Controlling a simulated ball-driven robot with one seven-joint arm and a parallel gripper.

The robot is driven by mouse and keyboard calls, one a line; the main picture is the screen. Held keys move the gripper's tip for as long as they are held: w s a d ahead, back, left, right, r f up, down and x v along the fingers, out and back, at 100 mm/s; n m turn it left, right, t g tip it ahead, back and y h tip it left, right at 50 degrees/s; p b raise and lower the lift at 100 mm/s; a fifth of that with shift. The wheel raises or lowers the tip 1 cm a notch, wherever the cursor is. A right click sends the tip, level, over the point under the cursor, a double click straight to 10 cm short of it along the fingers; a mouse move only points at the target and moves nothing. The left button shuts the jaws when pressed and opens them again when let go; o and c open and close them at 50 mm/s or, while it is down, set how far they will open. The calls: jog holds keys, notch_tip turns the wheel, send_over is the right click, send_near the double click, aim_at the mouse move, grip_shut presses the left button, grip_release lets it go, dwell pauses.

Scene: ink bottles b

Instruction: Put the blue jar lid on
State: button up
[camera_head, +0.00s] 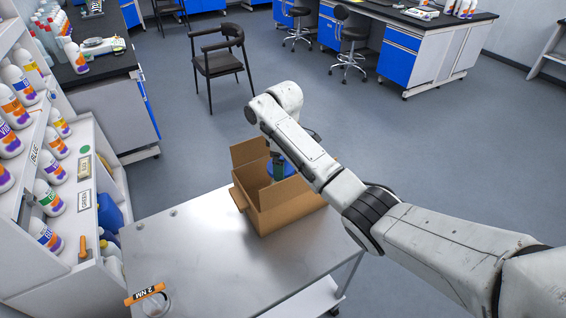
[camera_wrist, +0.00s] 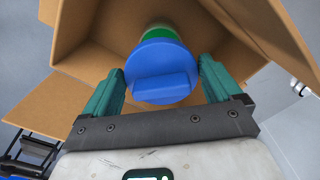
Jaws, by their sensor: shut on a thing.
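In the wrist view a round blue lid (camera_wrist: 162,72) with a raised bar across its top is between the two green fingers of my gripper (camera_wrist: 162,66). In the head view the blue lid (camera_head: 288,168) shows inside an open cardboard box (camera_head: 290,212). My gripper (camera_head: 278,166) reaches down into the box from above, shut on the lid. Most of the jar is hidden.
The box stands on a metal table (camera_head: 190,250), its flaps raised around my gripper. An orange-labelled item (camera_head: 146,294) lies at the table's front left. Shelves of bottles (camera_head: 48,197) stand at the left. A black chair (camera_head: 218,62) is behind. The table's left part is mostly clear.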

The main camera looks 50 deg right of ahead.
jog(key=shift+s+p, duration=0.1)
jog(key=shift+p, duration=0.3)
notch_tip(320, 180, down, 5)
jog(key=shift+f+b, duration=0.1)
jog(key=shift+b, duration=1.05)
jog(key=shift+p, duration=0.7)
dwell(1.0)
jog(key=shift+f+b, duration=0.65)
jog(key=shift+f, duration=0.35)
jog(key=shift+r+p, duration=0.1)
jog(key=shift+p, duration=0.35)
dwell(1.7)
jog(key=o, duration=0.7)
